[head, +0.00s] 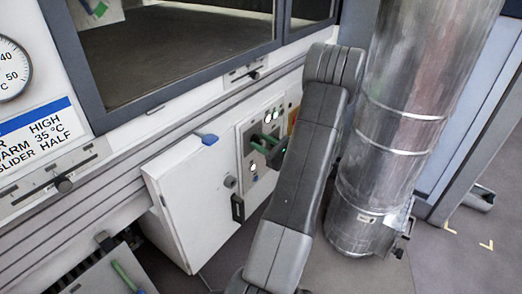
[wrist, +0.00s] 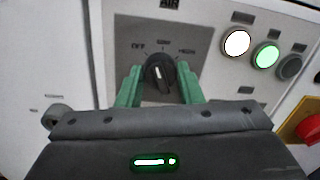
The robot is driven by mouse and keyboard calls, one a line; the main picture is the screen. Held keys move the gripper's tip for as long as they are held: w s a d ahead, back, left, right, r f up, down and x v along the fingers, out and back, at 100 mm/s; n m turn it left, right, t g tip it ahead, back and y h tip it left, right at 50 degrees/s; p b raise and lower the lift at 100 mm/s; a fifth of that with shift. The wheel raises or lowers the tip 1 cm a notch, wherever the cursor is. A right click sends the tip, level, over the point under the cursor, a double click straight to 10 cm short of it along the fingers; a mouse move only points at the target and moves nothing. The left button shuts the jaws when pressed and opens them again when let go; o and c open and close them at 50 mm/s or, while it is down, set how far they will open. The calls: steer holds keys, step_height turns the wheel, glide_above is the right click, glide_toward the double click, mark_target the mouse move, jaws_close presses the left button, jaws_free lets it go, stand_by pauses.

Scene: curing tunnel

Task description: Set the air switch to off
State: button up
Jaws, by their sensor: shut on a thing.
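The air switch (wrist: 160,74) is a black rotary knob on a grey plate, under a label that reads AIR. Its marks read OFF at upper left, a middle mark at the top, and what looks like HIGH at upper right. The knob points roughly up, near the middle mark. My gripper (wrist: 161,84) has its green fingers on either side of the knob, shut on it. In the head view my gripper (head: 264,146) is at the control panel, and my arm hides part of that panel.
Right of the switch are a lit white button (wrist: 236,42), a lit green button (wrist: 266,55) and a red knob (wrist: 309,130) on yellow. A white cabinet door (head: 190,195) with a black handle stands at left. A large metal duct (head: 410,110) stands close right of my arm.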

steer(key=n+b, duration=0.5)
steer(key=shift+s+a+f, duration=0.1)
steer(key=shift+f, duration=0.1)
steer(key=shift+n, duration=0.3)
steer(key=shift+w+d+r, duration=0.2)
steer(key=shift+w+r, duration=0.05)
steer(key=shift+s+a, duration=0.1)
